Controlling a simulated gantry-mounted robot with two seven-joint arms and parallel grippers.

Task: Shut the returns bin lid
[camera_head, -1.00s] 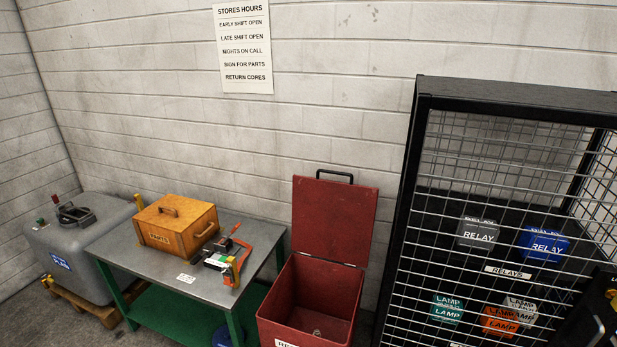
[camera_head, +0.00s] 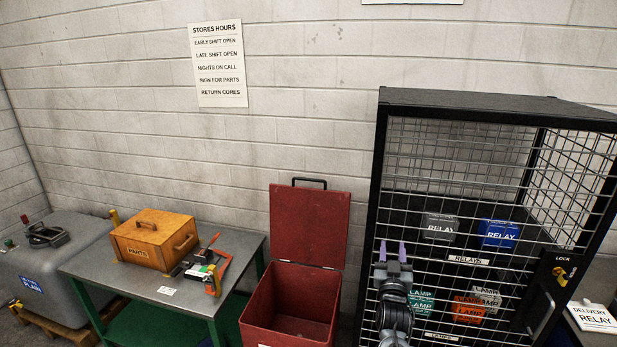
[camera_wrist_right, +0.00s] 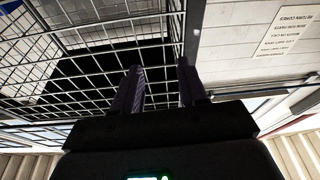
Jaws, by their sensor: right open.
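The returns bin (camera_head: 256,312) is a red metal box standing on the floor in the middle of the head view. Its lid (camera_head: 310,226) stands upright at the back, wide open, with a black handle (camera_head: 309,181) along its top edge. The inside of the bin looks mostly empty. My right gripper (camera_head: 392,251) points up in front of the wire cage, to the right of the bin and apart from the lid. Its two purple fingers are apart with nothing between them, as the right wrist view also shows (camera_wrist_right: 160,85). My left gripper is not in view.
The black wire cage (camera_head: 480,97) with relay and lamp boxes stands right of the bin. A metal table (camera_head: 130,288) left of the bin holds a wooden parts box (camera_head: 152,240) and tools. A grey tank (camera_head: 65,270) stands at far left. Space above the bin is clear.

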